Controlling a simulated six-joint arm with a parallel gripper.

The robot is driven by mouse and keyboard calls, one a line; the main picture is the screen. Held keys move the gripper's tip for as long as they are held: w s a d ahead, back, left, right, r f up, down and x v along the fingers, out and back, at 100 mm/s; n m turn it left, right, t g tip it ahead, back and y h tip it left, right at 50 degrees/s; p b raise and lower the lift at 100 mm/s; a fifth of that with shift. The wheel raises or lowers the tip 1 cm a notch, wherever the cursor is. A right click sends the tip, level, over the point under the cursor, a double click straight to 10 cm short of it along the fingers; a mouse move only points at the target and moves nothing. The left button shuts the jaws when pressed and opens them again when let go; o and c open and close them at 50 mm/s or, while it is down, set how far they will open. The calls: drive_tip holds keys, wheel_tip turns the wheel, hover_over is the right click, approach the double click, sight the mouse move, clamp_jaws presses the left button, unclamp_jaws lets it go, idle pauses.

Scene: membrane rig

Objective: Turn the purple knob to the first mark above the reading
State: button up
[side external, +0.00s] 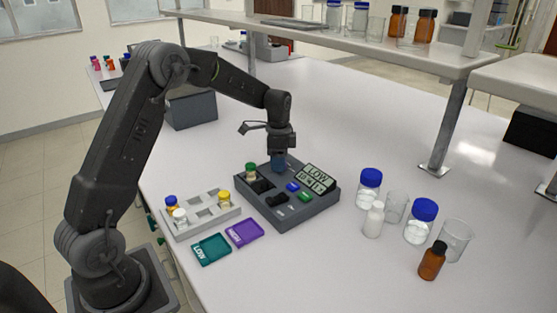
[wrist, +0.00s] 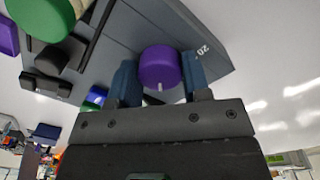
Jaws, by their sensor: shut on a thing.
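The purple knob (wrist: 160,68) sits on the grey rig (side external: 322,205) near its back corner. In the wrist view my gripper (wrist: 157,80) is shut on it, with one blue finger on each side. A pale pointer line shows on the knob's edge. A number 20 is printed on the rig to the right of the knob; the other marks are hidden. In the side view my gripper (side external: 279,163) points down over the rig and hides the knob. The display (side external: 316,179) shows LOW and a reading too small to tell surely.
A grey vial rack (side external: 202,213), a teal LOW tray (side external: 211,249) and a purple HIGH tray (side external: 245,233) lie in front. Bottles and beakers (side external: 423,220) stand to the right.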

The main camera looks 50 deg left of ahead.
drive_tip(key=shift+n, duration=0.3)
drive_tip(key=n, duration=0.4)
drive_tip(key=shift+n, duration=0.3)
drive_tip(key=n, duration=0.4)
drive_tip(key=shift+d+n, duration=0.1)
drive_tip(key=shift+n, duration=0.2)
drive_tip(key=n, duration=0.5)
drive_tip(key=shift+n, duration=2.5)
drive_tip(key=shift+t, duration=0.3)
drive_tip(key=o, duration=0.9)
drive_tip(key=r, duration=1.4)
drive_tip(key=shift+s, duration=0.2)
